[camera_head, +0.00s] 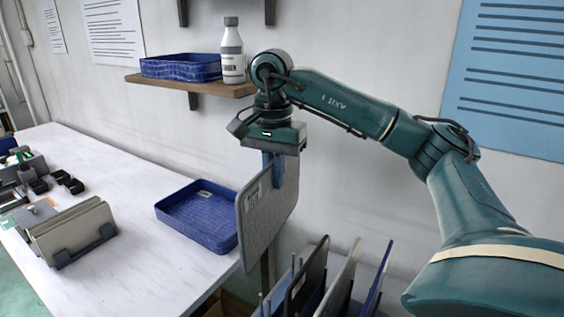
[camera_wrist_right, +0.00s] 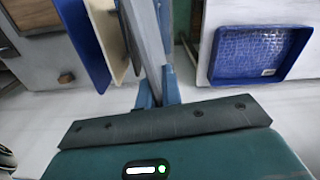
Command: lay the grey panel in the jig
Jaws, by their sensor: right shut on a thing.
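The grey panel (camera_head: 262,218), with a small white label, hangs on edge from my right gripper (camera_head: 273,172) in the head view. The gripper is shut on its upper edge. In the right wrist view the fingers (camera_wrist_right: 158,92) pinch the panel (camera_wrist_right: 146,35), which shows nearly edge-on. The panel is beside the table's right edge, in front of a blue tray. I cannot tell for sure which thing is the jig; a low fixture with dark blocks (camera_head: 38,182) stands at the table's far left. My left gripper is not in view.
A blue tray (camera_head: 170,212) lies on the white table (camera_head: 130,262). A holder with several pale panels (camera_head: 72,232) stands at left. Below the held panel, a rack holds upright panels, one blue (camera_head: 378,282). A wall shelf (camera_head: 190,88) carries a blue tray and white bottle (camera_head: 232,55).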

